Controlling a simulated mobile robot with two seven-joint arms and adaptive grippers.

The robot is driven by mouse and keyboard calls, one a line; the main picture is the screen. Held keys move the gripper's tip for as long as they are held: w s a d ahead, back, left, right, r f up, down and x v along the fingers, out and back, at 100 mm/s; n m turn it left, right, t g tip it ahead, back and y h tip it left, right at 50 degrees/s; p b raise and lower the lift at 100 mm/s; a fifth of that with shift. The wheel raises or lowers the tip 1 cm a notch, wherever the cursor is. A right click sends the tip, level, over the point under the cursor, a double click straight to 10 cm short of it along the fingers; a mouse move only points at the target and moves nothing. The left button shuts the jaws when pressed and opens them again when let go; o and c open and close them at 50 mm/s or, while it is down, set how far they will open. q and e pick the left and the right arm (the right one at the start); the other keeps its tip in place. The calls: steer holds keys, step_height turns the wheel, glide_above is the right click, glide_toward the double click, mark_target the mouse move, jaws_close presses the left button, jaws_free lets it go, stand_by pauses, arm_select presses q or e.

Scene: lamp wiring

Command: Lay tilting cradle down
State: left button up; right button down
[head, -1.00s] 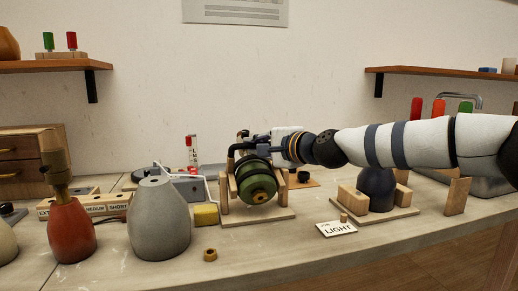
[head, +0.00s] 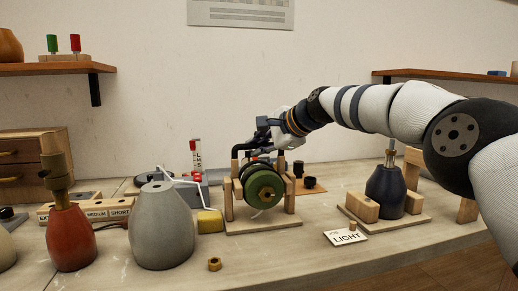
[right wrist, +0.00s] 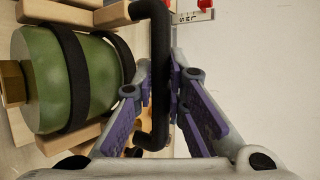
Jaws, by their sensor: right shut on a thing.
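The tilting cradle (head: 232,213) is a wooden frame on a flat base, in the middle of the bench in the head view. It holds a green lamp body (head: 264,187) with black straps, its round end facing me. The green body also shows at the left of the right wrist view (right wrist: 75,80). A black bent handle (head: 243,148) rises behind the cradle. My right gripper (head: 275,137) is shut on this handle; the right wrist view shows the bar (right wrist: 161,85) between the purple-padded fingers. My left gripper is out of view.
A grey lamp body (head: 162,230) and a red one (head: 70,235) stand left. A dark blue body (head: 385,190) stands among wooden blocks at right, behind a LIGHT card (head: 346,238). A brass nut (head: 214,264) lies in front.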

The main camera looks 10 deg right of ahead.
steer(key=shift+r, duration=0.4)
steer(key=c, duration=1.7)
jaws_free()
steer(key=shift+w, duration=0.1)
steer(key=shift+o, duration=0.5)
steer(key=shift+f, duration=0.2)
steer(key=v, duration=1.2)
steer(key=shift+w, duration=0.1)
